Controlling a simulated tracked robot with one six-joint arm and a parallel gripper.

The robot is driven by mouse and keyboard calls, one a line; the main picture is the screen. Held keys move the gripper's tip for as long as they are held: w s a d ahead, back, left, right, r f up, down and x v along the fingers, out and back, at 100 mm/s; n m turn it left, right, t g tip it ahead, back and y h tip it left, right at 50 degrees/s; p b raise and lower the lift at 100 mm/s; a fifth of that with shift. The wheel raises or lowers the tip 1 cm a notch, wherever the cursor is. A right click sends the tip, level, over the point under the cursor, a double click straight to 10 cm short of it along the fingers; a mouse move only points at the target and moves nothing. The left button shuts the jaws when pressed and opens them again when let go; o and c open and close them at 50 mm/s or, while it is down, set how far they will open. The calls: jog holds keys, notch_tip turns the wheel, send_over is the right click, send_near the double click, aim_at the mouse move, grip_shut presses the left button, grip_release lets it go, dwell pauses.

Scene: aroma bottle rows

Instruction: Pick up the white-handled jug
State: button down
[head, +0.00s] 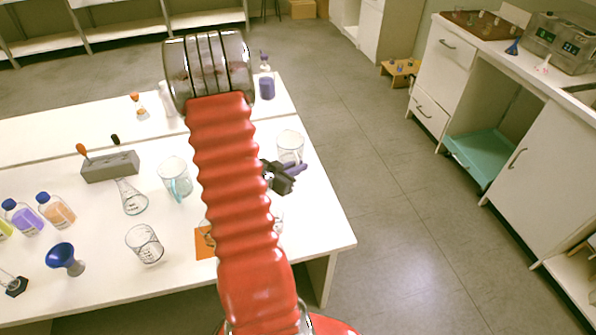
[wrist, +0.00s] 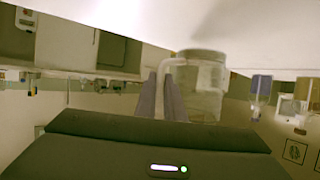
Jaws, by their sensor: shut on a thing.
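The white-handled jug (head: 290,146) is a clear glass vessel at the right side of the white table in the head view. In the wrist view the jug (wrist: 205,85) is right of my fingers, blurred and see-through. My gripper (head: 300,168) reaches it at its near side, with purple-grey fingers. In the wrist view my gripper (wrist: 160,88) has its two fingers close together beside the jug, shut on its handle. I cannot tell whether the jug is off the table. A similar jug with a teal handle (head: 176,180) stands further left.
A glass beaker (head: 145,244), a conical flask (head: 131,198), a blue funnel (head: 64,258) and a grey block (head: 110,166) are on the left. A dark-blue bottle (head: 266,84) stands at the back. An orange mat (head: 204,242) is partly behind my arm. The table's right front corner is clear.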

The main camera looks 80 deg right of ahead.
jog(key=shift+r, duration=3.85)
